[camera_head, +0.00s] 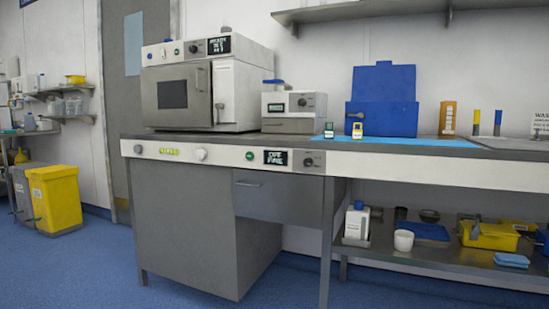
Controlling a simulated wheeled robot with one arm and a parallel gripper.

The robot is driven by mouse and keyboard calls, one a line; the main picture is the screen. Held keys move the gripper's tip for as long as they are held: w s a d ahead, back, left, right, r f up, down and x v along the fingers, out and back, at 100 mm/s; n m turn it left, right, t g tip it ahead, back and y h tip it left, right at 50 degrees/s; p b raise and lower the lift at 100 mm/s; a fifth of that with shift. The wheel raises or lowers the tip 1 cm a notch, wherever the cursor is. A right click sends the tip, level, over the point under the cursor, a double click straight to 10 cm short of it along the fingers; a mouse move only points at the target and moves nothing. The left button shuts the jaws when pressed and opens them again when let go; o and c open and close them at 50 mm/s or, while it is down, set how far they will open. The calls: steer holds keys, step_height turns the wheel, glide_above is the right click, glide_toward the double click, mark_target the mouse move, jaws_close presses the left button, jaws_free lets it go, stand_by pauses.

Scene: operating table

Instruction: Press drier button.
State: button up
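A white and grey oven-like machine (230,75) with a dark door window stands on the left of the bench. Its top panel has a small green button (177,52), a knob (193,48) and a lit display (219,45). The bench's front panel has another green button (250,156), a lit display (275,157) and a dark knob (308,162). I cannot tell which unit is the drier; the display text is too small to read surely. My gripper is not in view, and nothing covers these buttons.
A smaller white unit (280,112), a blue box (383,108) and two small bottles stand along the bench (345,148). A lower shelf (390,250) holds trays and containers. The blue floor (90,275) in front is clear.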

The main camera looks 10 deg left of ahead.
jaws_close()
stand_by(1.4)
